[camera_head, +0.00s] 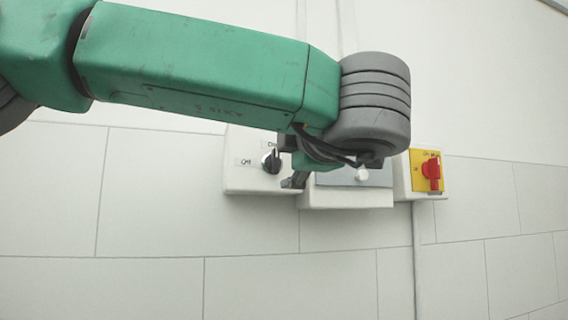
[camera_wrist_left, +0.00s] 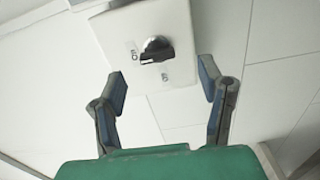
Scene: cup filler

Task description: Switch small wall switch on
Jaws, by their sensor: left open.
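A small black rotary switch (camera_head: 270,160) sits on the front of a white wall box (camera_head: 245,178), with small labels beside and above it. In the left wrist view the same switch (camera_wrist_left: 155,48) shows ahead of the fingers, with a label at its left and one below. Its handle bar lies nearly sideways there, one end towards the left label. My left gripper (camera_head: 289,163) is just right of the switch in the head view. In the wrist view its open fingers (camera_wrist_left: 163,82) are spread with nothing between them, apart from the switch. My right gripper is not in view.
Right of the switch are a white box with a grey face and white knob (camera_head: 362,174), and a red switch on a yellow plate (camera_head: 431,172). My left arm hides part of the wall above. The tiled wall (camera_head: 150,230) below is clear, except for a vertical conduit (camera_head: 416,250).

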